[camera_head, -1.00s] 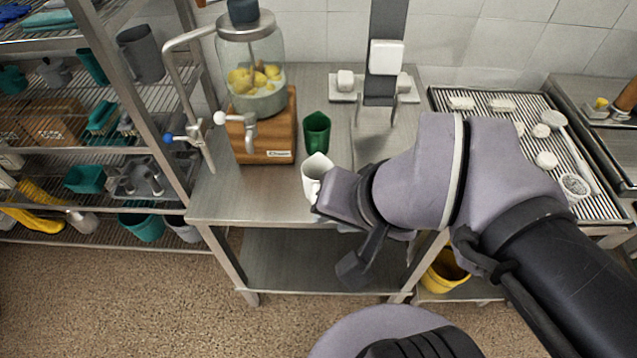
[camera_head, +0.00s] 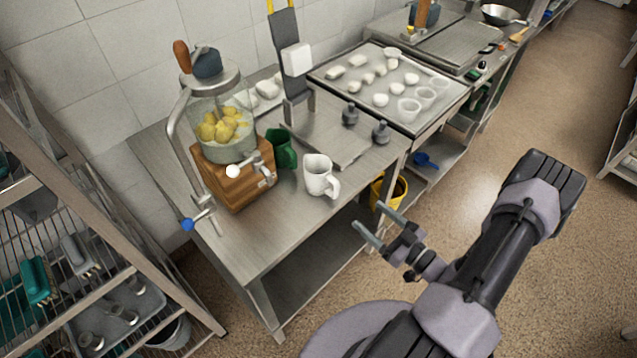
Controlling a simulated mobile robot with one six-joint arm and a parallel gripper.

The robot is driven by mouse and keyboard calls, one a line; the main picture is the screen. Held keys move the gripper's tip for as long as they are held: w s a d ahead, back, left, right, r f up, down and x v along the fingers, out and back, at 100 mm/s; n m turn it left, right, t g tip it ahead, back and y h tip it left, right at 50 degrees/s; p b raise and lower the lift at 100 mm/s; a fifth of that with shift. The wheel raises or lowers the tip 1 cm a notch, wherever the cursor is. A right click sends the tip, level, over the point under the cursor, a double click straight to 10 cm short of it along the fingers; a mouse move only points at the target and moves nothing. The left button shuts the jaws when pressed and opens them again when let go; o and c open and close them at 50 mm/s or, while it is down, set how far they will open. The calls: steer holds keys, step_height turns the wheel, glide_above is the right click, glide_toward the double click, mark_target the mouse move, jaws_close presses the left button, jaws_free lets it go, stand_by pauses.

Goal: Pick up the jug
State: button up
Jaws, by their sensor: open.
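A white jug (camera_head: 318,175) stands upright near the front edge of the steel table (camera_head: 240,235), its handle towards the right. A green jug-like vessel (camera_head: 281,148) with a handle stands just behind it to the left. My gripper (camera_head: 368,217) is open and empty, in front of the table's right corner. Its two fingers point up and left towards the white jug, with a clear gap between them and it. Nothing hides the white jug.
A glass dispenser (camera_head: 222,125) with yellow fruit sits on a wooden base left of the jugs. A scale-like device (camera_head: 345,135) stands behind right. A steel rack (camera_head: 70,230) is at left. A yellow bucket (camera_head: 388,190) is under the table.

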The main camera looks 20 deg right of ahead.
mark_target(328, 191)
steer(key=b+x, duration=0.1)
steer(key=x, duration=0.4)
steer(key=b+x, duration=0.1)
steer(key=x, duration=0.5)
steer(key=f+b+x, duration=0.1)
steer(key=x, duration=0.4)
steer(key=shift+a, duration=0.3)
steer(key=shift+r, duration=0.1)
steer(key=c, duration=1.4)
